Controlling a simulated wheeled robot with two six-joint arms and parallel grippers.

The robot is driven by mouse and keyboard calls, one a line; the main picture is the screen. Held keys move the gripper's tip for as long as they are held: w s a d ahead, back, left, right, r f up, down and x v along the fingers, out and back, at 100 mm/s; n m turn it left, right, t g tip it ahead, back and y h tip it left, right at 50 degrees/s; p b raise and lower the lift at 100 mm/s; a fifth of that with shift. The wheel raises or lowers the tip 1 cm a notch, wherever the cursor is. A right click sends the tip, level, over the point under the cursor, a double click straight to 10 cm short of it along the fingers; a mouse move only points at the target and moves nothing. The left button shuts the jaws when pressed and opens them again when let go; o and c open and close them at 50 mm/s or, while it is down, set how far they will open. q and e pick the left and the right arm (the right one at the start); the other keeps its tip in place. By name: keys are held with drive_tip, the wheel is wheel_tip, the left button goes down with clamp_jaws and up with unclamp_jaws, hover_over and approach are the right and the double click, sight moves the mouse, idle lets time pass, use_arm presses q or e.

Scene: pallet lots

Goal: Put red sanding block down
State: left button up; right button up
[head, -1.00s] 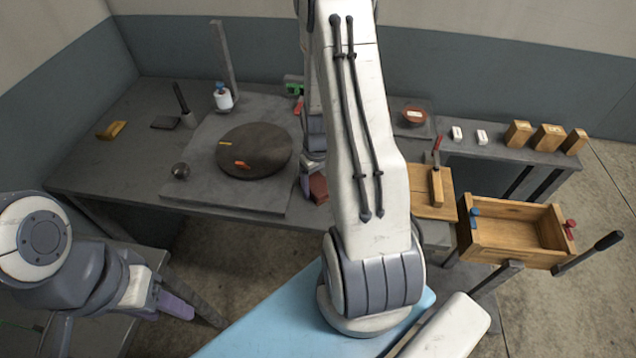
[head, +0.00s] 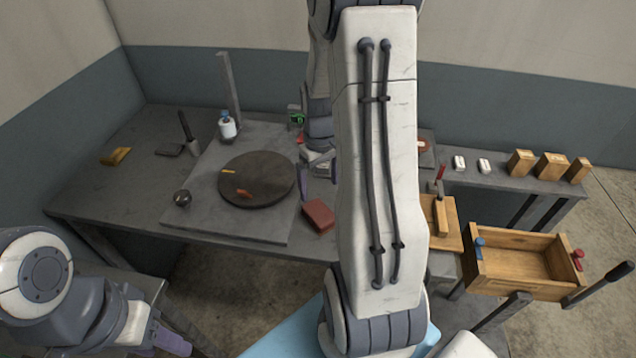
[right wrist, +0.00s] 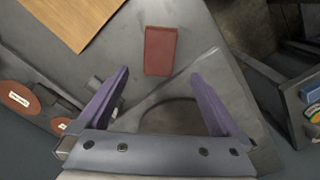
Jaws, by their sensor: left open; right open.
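The red sanding block (head: 318,215) lies flat on the grey table near its front edge, right of the round dark turntable (head: 256,179). In the right wrist view the block (right wrist: 160,50) lies beyond the fingertips, apart from them. My right gripper (right wrist: 160,80) is open and empty, its purple fingers spread. In the head view it is partly hidden behind my right arm, just behind the block. My left gripper (head: 172,343) is low at the left, away from the table top; its fingers are partly cut off by the frame's lower edge.
A wooden drawer box (head: 520,262) with a lever stands at the right. Several wooden blocks (head: 552,166) stand on the back right shelf. A white bottle (head: 227,127) and a dark ball (head: 182,198) are near the turntable. The table's left front is clear.

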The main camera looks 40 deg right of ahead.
drive_tip(key=s+a+r+n, duration=0.15)
drive_tip(key=a+r, duration=0.25)
drive_tip(key=a, duration=0.6)
drive_tip(key=s+a+r+n, duration=0.1)
drive_tip(key=a+r+n, duration=0.2)
drive_tip(key=a, duration=0.7)
drive_tip(key=s+a+r+n+y, duration=0.1)
drive_tip(key=s+a+r+n, duration=0.2)
drive_tip(key=s+a, duration=0.8)
drive_tip(key=s, duration=0.2)
drive_tip(key=shift+s+n, duration=0.35)
